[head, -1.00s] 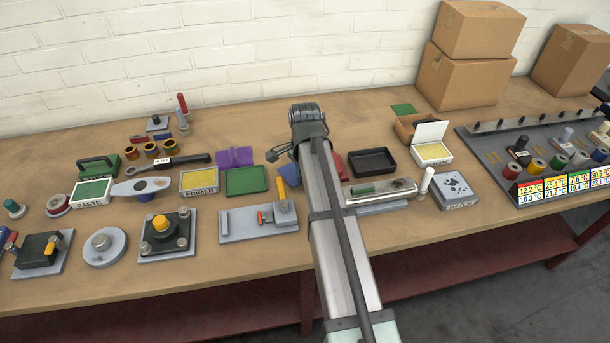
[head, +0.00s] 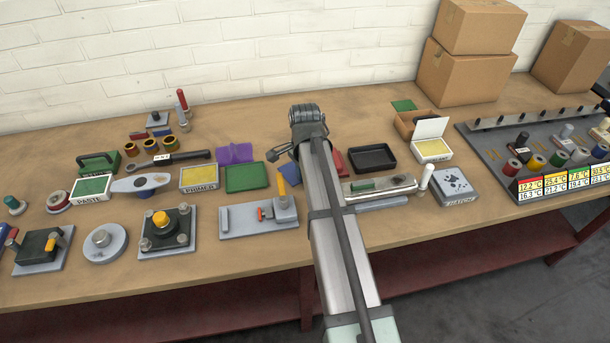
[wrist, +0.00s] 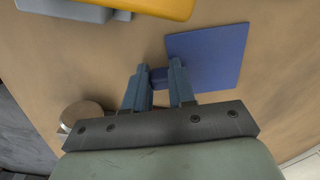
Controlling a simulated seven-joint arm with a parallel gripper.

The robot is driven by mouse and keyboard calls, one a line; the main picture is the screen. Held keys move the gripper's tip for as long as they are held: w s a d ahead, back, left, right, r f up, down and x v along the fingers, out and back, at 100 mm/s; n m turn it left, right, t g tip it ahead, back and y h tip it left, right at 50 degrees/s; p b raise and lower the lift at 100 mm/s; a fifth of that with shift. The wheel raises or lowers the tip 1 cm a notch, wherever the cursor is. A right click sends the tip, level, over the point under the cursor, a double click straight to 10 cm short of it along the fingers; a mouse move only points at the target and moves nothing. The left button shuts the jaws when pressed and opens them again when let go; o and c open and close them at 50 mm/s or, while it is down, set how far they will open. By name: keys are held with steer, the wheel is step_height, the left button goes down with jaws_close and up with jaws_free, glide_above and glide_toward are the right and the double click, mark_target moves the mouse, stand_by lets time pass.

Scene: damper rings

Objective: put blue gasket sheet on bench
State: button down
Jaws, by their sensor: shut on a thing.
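The blue gasket sheet (wrist: 207,57) is a flat, dark blue square with a small block-like tab (wrist: 159,78) on its left edge in the wrist view. My gripper (wrist: 158,74) is shut on that tab, one finger on either side. The sheet looks flat and close to the bench top (wrist: 120,55); whether it touches the bench cannot be told. In the head view, part of the blue sheet (head: 287,176) shows just left of my arm, which hides the rest and the gripper.
A clamp with a yellow lever (head: 281,180) stands close to the sheet; the lever also shows in the wrist view (wrist: 160,7). A green tray (head: 246,178), a purple piece (head: 234,153) and a black tray (head: 372,158) lie around. Bare bench shows behind, left of my arm.

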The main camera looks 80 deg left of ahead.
steer(key=c, duration=0.9)
jaws_free()
steer(key=shift+f, duration=0.1)
steer(key=shift+o, duration=0.2)
steer(key=c, duration=0.4)
steer(key=shift+r, duration=0.75)
steer(key=shift+r, duration=0.2)
